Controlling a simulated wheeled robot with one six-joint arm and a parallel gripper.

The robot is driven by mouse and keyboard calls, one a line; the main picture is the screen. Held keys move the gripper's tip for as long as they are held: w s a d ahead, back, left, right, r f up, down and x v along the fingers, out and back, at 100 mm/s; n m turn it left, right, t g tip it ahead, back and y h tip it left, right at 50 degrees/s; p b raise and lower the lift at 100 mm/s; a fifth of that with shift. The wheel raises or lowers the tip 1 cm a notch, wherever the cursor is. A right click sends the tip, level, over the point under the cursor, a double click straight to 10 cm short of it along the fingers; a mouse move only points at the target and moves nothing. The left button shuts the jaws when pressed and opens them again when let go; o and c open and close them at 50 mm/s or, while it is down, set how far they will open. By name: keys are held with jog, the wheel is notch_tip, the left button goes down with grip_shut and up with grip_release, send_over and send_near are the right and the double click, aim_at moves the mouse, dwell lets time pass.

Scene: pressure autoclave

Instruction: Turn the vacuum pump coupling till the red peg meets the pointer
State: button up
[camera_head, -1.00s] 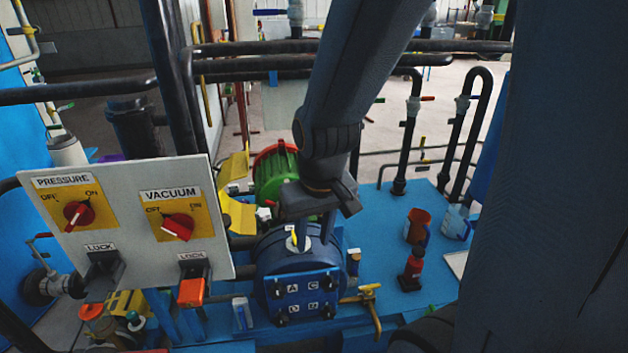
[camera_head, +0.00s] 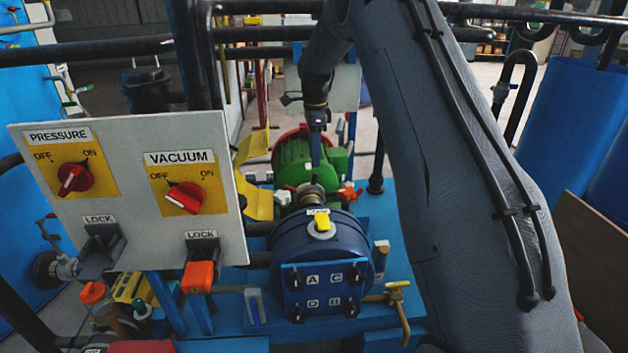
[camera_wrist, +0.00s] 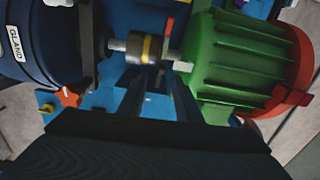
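The grey coupling (camera_wrist: 128,46) with a yellow band lies on the shaft between the dark blue pump (camera_wrist: 40,45) and the green motor (camera_wrist: 225,60) in the wrist view. A small red peg (camera_wrist: 168,26) stands out beside the band. I cannot tell which part is the pointer. In the head view the coupling (camera_head: 311,192) shows behind the pump (camera_head: 320,255), in front of the motor (camera_head: 300,158). My gripper (camera_wrist: 158,80) is open and empty, its fingers apart and short of the coupling in the wrist view. In the head view my gripper (camera_head: 316,160) points down above the coupling.
A red star knob (camera_wrist: 68,97) sits near the pump, close to my gripper's side. A white panel (camera_head: 130,190) with red switches stands at left. Black pipes (camera_head: 400,12) run across the back.

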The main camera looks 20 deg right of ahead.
aim_at(315, 173)
jog(key=shift+w+d+f, duration=0.1)
jog(key=shift+w+f, duration=0.15)
jog(key=shift+f, duration=0.3)
jog(key=shift+f+p, duration=1.1)
jog(key=shift+f, duration=2.3)
grip_shut()
